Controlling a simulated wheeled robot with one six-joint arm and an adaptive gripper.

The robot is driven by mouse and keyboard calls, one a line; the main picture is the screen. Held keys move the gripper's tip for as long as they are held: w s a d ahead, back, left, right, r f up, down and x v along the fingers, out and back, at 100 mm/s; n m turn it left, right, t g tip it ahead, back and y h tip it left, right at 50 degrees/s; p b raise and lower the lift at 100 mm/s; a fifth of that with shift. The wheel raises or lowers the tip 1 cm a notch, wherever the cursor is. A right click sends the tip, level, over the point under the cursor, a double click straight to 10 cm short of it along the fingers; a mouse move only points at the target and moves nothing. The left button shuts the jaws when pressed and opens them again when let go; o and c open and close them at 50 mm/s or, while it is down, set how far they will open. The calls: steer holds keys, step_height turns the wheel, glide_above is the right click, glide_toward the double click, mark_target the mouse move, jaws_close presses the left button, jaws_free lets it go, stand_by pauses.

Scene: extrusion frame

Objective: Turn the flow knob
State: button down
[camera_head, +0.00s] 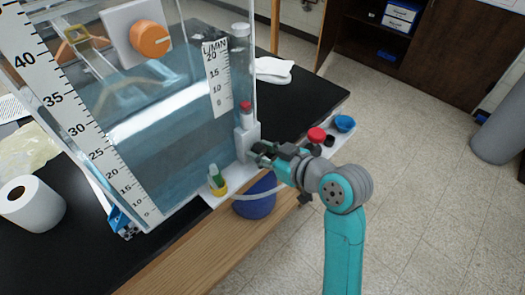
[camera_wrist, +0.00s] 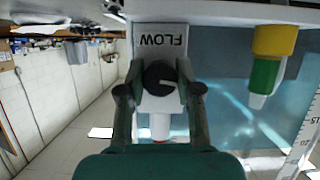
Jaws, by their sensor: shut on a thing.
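The flow knob (camera_wrist: 160,76) is a round black knob with a pale mark, on a white block (camera_wrist: 143,38) lettered FLOW, which shows upside down in the wrist view. My gripper (camera_wrist: 160,92) has one finger on each side of the knob and is shut on it. In the head view my gripper (camera_head: 262,154) reaches from the right to the white block (camera_head: 247,141) at the foot of the flow meter tube (camera_head: 240,70). The knob is hidden there by my gripper. A red float (camera_head: 245,106) shows low in the tube, beside the L/MIN scale (camera_head: 216,75).
The water tank (camera_head: 150,130) stands left of my gripper. A yellow and green fitting (camera_head: 217,181) and a pale hose (camera_head: 255,192) are close below. A red knob (camera_head: 316,134) and blue cup (camera_head: 345,123) lie behind my wrist. Open floor (camera_head: 440,190) is right.

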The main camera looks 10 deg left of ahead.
steer(key=shift+f, duration=0.15)
steer(key=c, duration=0.8)
jaws_free()
steer(key=shift+o, duration=0.2)
steer(key=v, duration=1.2)
steer(key=s+d+f+m+t+h, duration=0.25)
steer(key=s+d+f+m, duration=0.25)
steer(key=f, duration=0.4)
steer(key=s+d+f+m+t+h, duration=0.2)
steer(key=s+d+f+m+h, duration=0.25)
steer(key=f, duration=0.35)
steer(key=s+d+t+h, duration=0.1)
steer(key=s+d, duration=0.1)
steer(key=s, duration=0.9)
steer(key=s+d+m+h, duration=0.1)
steer(key=s+d+h, duration=0.1)
steer(key=s, duration=1)
steer(key=shift+d+t+h, duration=0.3)
steer(key=shift+d+t, duration=0.05)
steer(key=shift+d, duration=0.3)
